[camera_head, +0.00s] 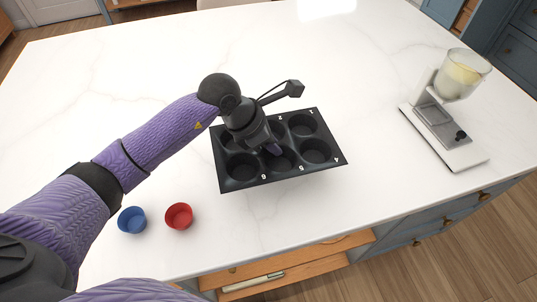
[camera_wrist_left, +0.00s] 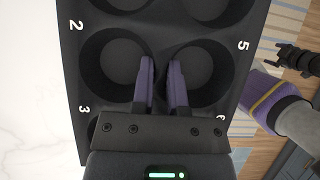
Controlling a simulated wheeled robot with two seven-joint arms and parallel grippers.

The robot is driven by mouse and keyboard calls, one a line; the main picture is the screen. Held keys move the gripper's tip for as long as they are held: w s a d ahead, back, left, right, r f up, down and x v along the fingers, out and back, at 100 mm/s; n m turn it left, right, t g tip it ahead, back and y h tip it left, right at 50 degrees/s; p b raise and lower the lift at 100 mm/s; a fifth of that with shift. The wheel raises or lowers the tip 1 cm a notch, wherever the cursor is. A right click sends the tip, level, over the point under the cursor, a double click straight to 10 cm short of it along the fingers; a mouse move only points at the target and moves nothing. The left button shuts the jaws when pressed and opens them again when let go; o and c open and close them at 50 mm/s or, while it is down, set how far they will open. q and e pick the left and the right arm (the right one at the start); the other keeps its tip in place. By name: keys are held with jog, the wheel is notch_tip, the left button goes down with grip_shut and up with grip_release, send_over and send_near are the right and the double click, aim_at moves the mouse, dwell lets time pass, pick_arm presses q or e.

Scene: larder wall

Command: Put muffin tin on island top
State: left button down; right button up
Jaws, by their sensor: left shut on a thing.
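The black muffin tin (camera_head: 281,174) has several cups and white numbers. It lies over the white marble island top (camera_head: 345,215), roughly level. I cannot tell for sure whether its underside touches the marble. My left gripper (camera_head: 272,148) comes down at the middle of the tin. In the left wrist view its two purple fingers (camera_wrist_left: 161,85) are shut on the wall between the cups marked 2 and 5 of the tin (camera_wrist_left: 75,60). The fingers and wrist hide part of the tin. My right gripper does not show clearly.
A blue cup (camera_head: 132,220) and a red cup (camera_head: 179,216) stand left of the tin near the front. A white scale-like appliance with a glass bowl (camera_head: 463,75) stands at the right. An open drawer (camera_head: 285,278) juts out below the front edge. The back of the island is clear.

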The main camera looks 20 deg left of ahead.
aim_at(252, 151)
pick_arm(q)
jog(key=f, duration=0.4)
jog(key=f+b, duration=0.1)
jog(key=f, duration=0.2)
jog(key=shift+s+d+f, duration=0.15)
jog(key=shift+s+f, duration=0.05)
jog(key=shift+f, duration=0.15)
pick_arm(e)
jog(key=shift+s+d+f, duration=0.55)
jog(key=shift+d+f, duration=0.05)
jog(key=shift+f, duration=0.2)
pick_arm(q)
jog(key=c, duration=0.6)
grip_release()
jog(key=shift+c, duration=0.2)
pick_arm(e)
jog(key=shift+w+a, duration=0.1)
pick_arm(q)
jog(key=shift+r, duration=0.15)
jog(key=p+v, duration=0.2)
jog(key=v, duration=1)
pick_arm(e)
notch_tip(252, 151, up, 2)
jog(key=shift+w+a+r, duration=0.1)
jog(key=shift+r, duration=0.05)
